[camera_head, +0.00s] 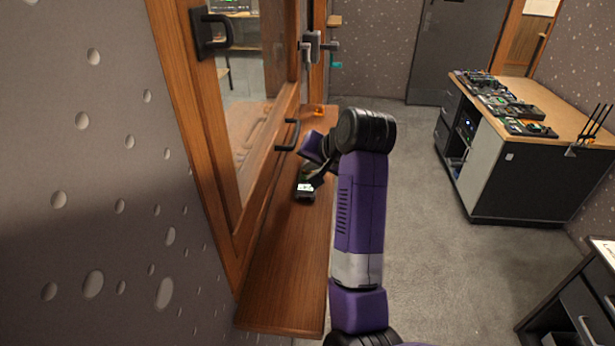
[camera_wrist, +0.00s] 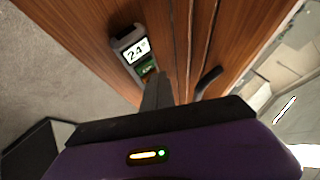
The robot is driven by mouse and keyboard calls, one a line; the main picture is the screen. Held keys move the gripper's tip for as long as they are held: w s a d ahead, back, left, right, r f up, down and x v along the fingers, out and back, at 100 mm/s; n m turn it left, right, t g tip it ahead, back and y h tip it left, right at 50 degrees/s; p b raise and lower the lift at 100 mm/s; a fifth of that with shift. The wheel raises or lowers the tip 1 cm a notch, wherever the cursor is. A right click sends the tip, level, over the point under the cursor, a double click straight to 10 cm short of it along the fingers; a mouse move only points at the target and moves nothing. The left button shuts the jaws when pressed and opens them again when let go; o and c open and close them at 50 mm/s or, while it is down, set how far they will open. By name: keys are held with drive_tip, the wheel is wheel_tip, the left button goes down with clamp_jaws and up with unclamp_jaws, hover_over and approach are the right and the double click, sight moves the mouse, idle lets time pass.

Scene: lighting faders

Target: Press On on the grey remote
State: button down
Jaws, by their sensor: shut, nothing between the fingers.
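The grey remote (camera_head: 305,192) lies on the wooden ledge (camera_head: 285,300) below the window. In the wrist view the remote (camera_wrist: 117,46) has a lit white display reading about 24, with a green button (camera_wrist: 148,69) and an orange patch below it. My gripper (camera_wrist: 160,78) is shut and empty, its fingertips close to the lower part of the remote, which they partly hide. I cannot tell whether they touch it. In the head view my gripper (camera_head: 314,181) is small and dark beside the remote. No button label is readable.
The wooden window frame (camera_head: 207,150) with black handles (camera_head: 288,134) stands close to the left of my arm. A small orange thing (camera_head: 319,111) sits at the ledge's far end. A desk with control panels (camera_head: 515,107) stands at right. The floor between is clear.

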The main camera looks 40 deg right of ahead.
drive_tip(key=shift+f, duration=0.15)
drive_tip(key=shift+f, duration=0.25)
drive_tip(key=shift+f, duration=0.35)
idle(0.9)
drive_tip(key=shift+r, duration=0.15)
drive_tip(key=shift+r+p, duration=0.6)
drive_tip(key=shift+p, duration=0.2)
wheel_tip(320, 180, up, 3)
drive_tip(key=p, duration=0.2)
drive_tip(key=shift+p, duration=0.4)
drive_tip(key=shift+r+p, duration=0.5)
drive_tip(key=shift+r, duration=0.55)
